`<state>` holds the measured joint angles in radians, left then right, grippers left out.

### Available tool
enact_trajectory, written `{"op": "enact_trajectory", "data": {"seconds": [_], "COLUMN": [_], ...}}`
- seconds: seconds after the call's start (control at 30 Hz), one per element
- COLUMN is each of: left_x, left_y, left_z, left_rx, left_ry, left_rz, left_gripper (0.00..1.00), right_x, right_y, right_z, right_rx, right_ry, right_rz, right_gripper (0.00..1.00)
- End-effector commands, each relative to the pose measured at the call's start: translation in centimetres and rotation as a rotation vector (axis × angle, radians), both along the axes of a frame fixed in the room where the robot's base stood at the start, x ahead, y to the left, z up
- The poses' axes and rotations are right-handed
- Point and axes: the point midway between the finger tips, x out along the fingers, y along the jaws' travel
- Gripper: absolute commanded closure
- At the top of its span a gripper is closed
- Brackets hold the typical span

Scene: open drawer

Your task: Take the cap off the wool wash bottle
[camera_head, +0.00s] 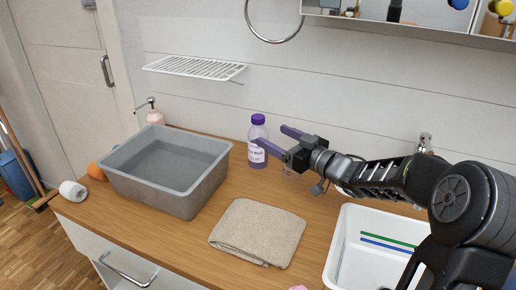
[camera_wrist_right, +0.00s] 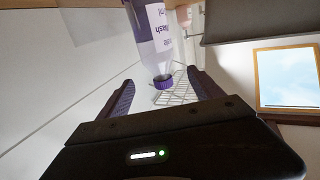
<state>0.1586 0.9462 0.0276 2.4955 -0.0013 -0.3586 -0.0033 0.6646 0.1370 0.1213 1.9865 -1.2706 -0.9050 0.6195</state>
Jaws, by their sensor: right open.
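The wool wash bottle (camera_head: 257,158) stands upright on the wooden counter near the wall, a clear bottle with a white label and a purple cap (camera_head: 258,119). My right gripper (camera_head: 272,137) is open beside the bottle, below cap height, its two purple fingers pointing left. One finger crosses in front of the bottle. In the right wrist view, the bottle (camera_wrist_right: 157,35) appears upside down at the top, and its cap (camera_wrist_right: 163,82) shows between the open fingers. Whether a finger touches the bottle cannot be told. My left gripper is not in view.
A grey basin (camera_head: 189,205) stands left of the bottle. A folded beige towel (camera_head: 258,232) lies in front. A white basin (camera_head: 338,262) is at right, under my right arm. A white wire rack (camera_head: 195,68) and a towel ring (camera_head: 274,40) are on the wall.

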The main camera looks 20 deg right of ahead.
Motion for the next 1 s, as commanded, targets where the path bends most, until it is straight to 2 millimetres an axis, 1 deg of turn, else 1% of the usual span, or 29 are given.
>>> {"op": "enact_trajectory", "data": {"seconds": [0.03, 0.17, 0.2, 0.3, 0.67, 0.77, 1.0], "left_x": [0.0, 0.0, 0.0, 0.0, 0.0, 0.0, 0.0], "left_y": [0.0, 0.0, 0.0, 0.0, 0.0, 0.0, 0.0], "left_z": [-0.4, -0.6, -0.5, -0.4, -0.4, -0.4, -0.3], "left_rx": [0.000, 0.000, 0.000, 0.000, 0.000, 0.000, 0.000], "left_ry": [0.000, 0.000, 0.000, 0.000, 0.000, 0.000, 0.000], "left_rz": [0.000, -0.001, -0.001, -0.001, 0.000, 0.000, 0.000], "left_gripper": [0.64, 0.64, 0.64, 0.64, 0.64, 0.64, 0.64], "right_x": [0.0, 0.0, 0.5, 1.1, 1.4, 2.3, 5.9], "right_y": [0.0, 0.0, 0.2, 0.4, 0.5, 0.9, 2.1], "right_z": [-1.4, -3.5, -3.1, -3.0, -3.0, -3.0, -3.0], "right_rx": [0.003, 0.003, 0.000, -0.001, -0.001, 0.000, 0.001], "right_ry": [0.003, 0.002, -0.001, -0.001, 0.000, -0.002, -0.002], "right_rz": [0.000, 0.000, 0.002, 0.002, 0.001, 0.001, 0.002], "right_gripper": [0.24, 0.24, 0.24, 0.24, 0.24, 0.24, 0.24]}}
